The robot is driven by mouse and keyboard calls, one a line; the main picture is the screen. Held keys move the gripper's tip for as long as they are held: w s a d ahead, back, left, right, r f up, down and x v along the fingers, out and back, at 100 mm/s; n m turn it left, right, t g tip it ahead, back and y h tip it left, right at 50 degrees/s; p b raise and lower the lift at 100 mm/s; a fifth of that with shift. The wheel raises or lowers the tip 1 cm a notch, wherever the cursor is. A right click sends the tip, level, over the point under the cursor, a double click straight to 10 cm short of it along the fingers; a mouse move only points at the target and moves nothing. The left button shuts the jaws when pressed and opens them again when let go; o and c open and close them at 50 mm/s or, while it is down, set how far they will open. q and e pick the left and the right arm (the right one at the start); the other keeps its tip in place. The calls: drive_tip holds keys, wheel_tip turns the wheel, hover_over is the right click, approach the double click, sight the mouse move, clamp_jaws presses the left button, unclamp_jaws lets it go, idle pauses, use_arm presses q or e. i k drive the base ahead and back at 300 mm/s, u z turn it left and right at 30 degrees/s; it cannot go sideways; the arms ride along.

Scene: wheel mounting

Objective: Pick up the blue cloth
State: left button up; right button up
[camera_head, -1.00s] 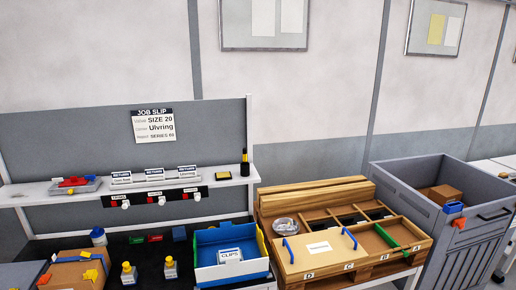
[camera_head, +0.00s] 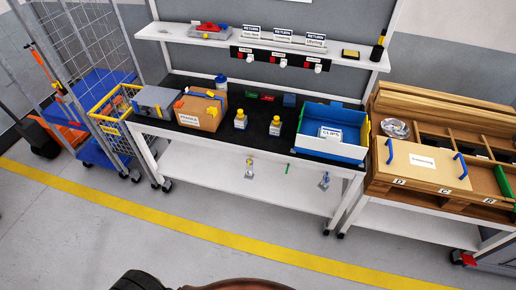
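I cannot clearly pick out a blue cloth. A small dark blue item (camera_head: 289,100) stands at the back of the black worktop, left of the blue bin; it is too small to tell whether it is cloth. Larger blue surfaces (camera_head: 106,82) show on the wire cart at the left, and I cannot tell whether they are cloth or panels. Neither of my grippers is in view.
The workbench (camera_head: 220,85) holds a cardboard box (camera_head: 201,120), a grey box (camera_head: 158,101), two yellow-capped bottles and a blue-white clips bin (camera_head: 330,148). A wooden crate (camera_head: 420,190) stands right. The floor (camera_head: 200,240) in front is mostly clear.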

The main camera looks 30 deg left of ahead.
sight(289, 100)
drive_tip(key=u, duration=1.55)
drive_tip(key=k, duration=0.55)
drive_tip(key=u, duration=0.95)
drive_tip(key=i, duration=2.75)
drive_tip(key=z, duration=1.1)
drive_tip(key=i, duration=0.95)
drive_tip(key=z, duration=0.9)
